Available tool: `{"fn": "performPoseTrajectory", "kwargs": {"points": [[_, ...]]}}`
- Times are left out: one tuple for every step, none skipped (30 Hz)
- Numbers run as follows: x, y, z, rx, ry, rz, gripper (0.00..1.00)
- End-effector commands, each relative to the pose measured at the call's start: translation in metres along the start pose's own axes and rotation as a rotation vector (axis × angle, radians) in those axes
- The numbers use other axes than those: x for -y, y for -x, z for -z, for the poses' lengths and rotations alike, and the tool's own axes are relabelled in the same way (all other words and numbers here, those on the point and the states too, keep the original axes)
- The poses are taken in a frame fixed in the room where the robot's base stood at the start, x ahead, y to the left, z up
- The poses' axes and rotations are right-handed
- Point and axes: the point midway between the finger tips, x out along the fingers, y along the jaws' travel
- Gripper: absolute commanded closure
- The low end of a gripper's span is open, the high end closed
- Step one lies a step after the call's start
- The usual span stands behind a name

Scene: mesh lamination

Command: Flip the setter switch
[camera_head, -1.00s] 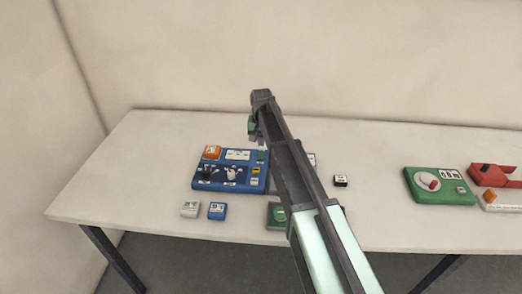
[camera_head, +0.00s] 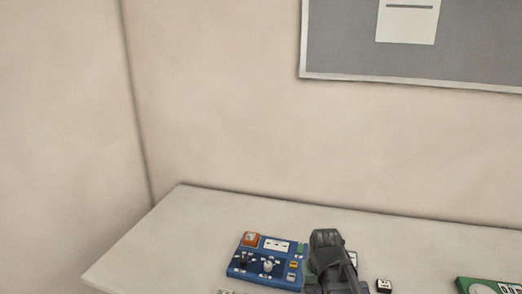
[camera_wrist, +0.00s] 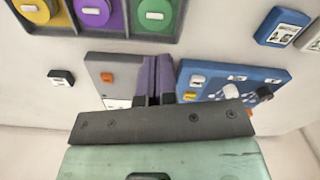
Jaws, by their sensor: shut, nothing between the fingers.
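The blue control panel (camera_head: 240,272) lies on the table left of my arm in the head view. It carries an orange block, a white label plate, a black knob and a white knob. In the wrist view the blue panel (camera_wrist: 215,70) is just right of my gripper. My gripper (camera_wrist: 157,64) has purple fingers, shut and empty, in front of the gap between the blue panel and a grey box (camera_wrist: 125,72) with an orange button. My arm hides the gripper in the head view. I cannot read which control is the setter switch.
A rack (camera_wrist: 68,35) with yellow, purple and green round dials lies at the top of the wrist view. A small black block (camera_wrist: 61,77) lies left of the grey box. Small blue (camera_wrist: 283,27) and pale blocks are at upper right. A green device (camera_head: 485,287) is at far right.

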Motion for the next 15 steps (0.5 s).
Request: {"fn": "performPoseTrajectory", "kwargs": {"points": [[0.000, 0.000, -0.036, 0.000, 0.005, 0.000, 1.00], [0.000, 0.000, -0.046, -0.001, 0.006, 0.000, 1.00], [0.000, 0.000, -0.055, -0.001, 0.005, 0.000, 1.00], [0.000, 0.000, -0.059, -0.001, 0.005, 0.000, 1.00], [0.000, 0.000, -0.061, -0.001, 0.004, 0.000, 1.00], [0.000, 0.000, -0.060, -0.001, 0.004, 0.000, 1.00], [0.000, 0.000, -0.059, 0.000, 0.004, 0.000, 1.00], [0.000, 0.000, -0.058, 0.000, 0.004, 0.000, 1.00], [0.000, 0.000, -0.058, 0.000, 0.004, 0.000, 1.00], [0.000, 0.000, -0.058, 0.000, 0.003, 0.000, 1.00], [0.000, 0.000, -0.057, 0.000, 0.003, 0.000, 1.00], [0.000, 0.000, -0.057, 0.000, 0.003, 0.000, 1.00], [0.000, 0.000, -0.057, 0.000, 0.003, 0.000, 1.00], [0.000, 0.000, -0.057, 0.000, 0.003, 0.000, 1.00], [0.000, 0.000, -0.057, 0.000, 0.003, 0.000, 1.00]]}}
